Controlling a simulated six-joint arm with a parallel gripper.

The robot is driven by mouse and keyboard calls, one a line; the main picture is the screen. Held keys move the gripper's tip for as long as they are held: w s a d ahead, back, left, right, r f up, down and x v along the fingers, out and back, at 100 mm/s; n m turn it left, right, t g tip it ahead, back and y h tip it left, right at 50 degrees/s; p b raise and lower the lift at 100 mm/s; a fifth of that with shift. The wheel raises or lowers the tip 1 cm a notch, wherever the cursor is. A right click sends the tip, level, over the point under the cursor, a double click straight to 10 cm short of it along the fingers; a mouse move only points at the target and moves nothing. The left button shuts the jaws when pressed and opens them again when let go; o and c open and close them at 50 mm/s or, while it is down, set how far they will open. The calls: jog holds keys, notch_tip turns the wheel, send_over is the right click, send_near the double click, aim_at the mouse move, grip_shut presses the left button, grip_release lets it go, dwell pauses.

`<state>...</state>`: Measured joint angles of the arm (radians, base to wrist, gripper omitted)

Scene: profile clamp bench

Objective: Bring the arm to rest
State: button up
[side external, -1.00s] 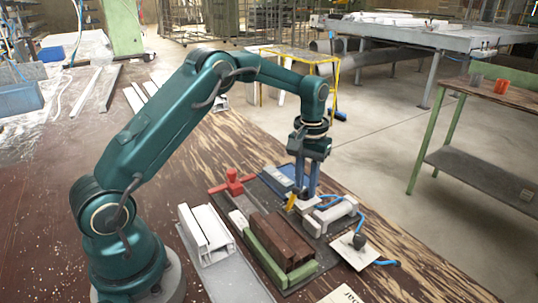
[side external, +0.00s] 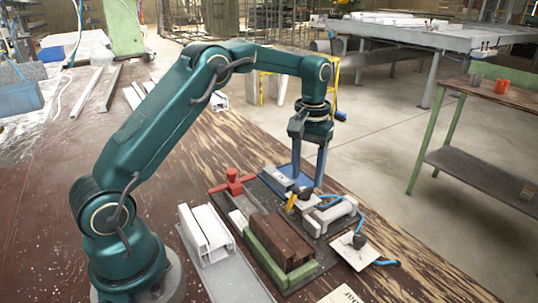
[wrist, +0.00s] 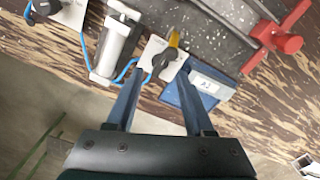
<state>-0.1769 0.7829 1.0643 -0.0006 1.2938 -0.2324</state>
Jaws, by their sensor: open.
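My gripper (side external: 308,182) hangs pointing down at the end of my teal arm, above the back of the clamp fixture. Its two blue fingers stand apart with nothing between them. In the wrist view the open fingers (wrist: 160,68) show above a dark knob on a white card (wrist: 165,60), a yellow lever (wrist: 174,39) and a blue block with a "2" label (wrist: 199,94). The blue block (side external: 279,179) also shows in the side view, just left of the fingers. The fingers appear clear of these parts.
The fixture carries a red handle (side external: 232,182), brown blocks (side external: 282,240), a green bar (side external: 265,257) and a white-grey cylinder (side external: 332,214) with blue tubing. A second knobbed card (side external: 356,251) lies to the right. White profiles (side external: 206,234) stand at left. Bare wooden bench (side external: 220,140) lies behind.

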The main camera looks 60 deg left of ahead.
jog(key=shift+r, duration=0.8)
jog(key=shift+r, duration=0.1)
jog(key=s+d+r+m+t, duration=0.1)
jog(key=s+d+r+t, duration=0.1)
jog(key=s+r, duration=0.3)
jog(key=s+d+r+t, duration=0.1)
jog(key=s+d+r, duration=0.1)
jog(key=r, duration=0.6)
jog(key=s+d+f+m+t, duration=0.1)
jog(key=s+f, duration=0.2)
jog(key=s, duration=0.4)
jog(key=s+d+f+m+t, duration=0.1)
jog(key=s+f+m, duration=0.1)
jog(key=s, duration=0.5)
jog(key=shift+d+f+m+t, duration=0.25)
jog(key=shift+f+m+t, duration=0.05)
jog(key=shift+f, duration=0.5)
